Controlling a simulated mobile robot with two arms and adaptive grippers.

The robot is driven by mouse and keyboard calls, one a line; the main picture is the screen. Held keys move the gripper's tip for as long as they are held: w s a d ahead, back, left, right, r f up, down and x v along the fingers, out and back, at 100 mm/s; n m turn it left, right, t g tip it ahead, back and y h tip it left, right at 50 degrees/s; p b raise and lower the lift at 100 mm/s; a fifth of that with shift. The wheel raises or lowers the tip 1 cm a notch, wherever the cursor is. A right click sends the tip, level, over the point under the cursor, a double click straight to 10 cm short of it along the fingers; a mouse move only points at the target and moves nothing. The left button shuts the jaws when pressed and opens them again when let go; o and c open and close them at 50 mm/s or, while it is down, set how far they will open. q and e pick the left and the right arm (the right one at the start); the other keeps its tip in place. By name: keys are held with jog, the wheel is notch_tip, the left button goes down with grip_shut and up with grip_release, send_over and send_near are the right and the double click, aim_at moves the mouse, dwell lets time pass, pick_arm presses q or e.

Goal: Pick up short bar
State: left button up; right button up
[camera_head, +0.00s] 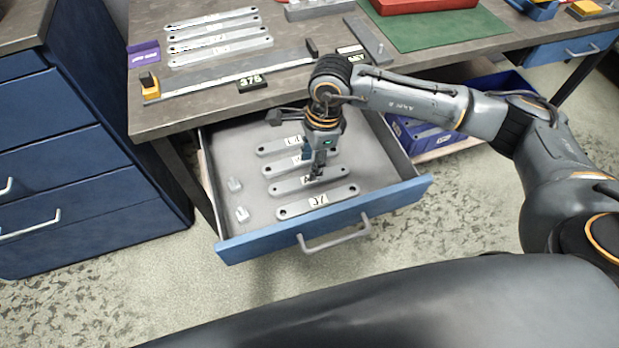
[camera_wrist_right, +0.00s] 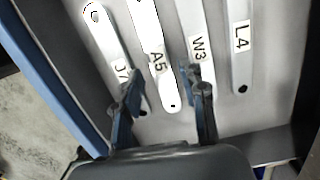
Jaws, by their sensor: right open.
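Several grey flat bars with end holes and white labels lie side by side in an open drawer. They are the J7 bar (camera_head: 341,194), the A5 bar (camera_head: 288,187), the W3 bar (camera_head: 279,168) and the L4 bar (camera_head: 272,149). My right gripper (camera_head: 314,172) points down over the A5 bar. In the right wrist view its open fingers (camera_wrist_right: 164,98) stand on either side of the A5 bar (camera_wrist_right: 151,38), near one end. The J7 bar (camera_wrist_right: 101,27) and W3 bar (camera_wrist_right: 192,20) flank it. Finger contact cannot be told. My left gripper is not in view.
On the bench above (camera_head: 151,117) lie several more bars (camera_head: 221,47), a long rail gauge (camera_head: 219,77), a 376 label (camera_head: 250,84) and a green mat (camera_head: 445,30). A blue cabinet (camera_head: 80,165) stands left.

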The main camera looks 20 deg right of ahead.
notch_tip(320, 180, down, 5)
jog(key=shift+s+a+f+p, duration=0.1)
jog(key=shift+s+p, duration=0.05)
jog(key=shift+p, duration=0.3)
grip_shut()
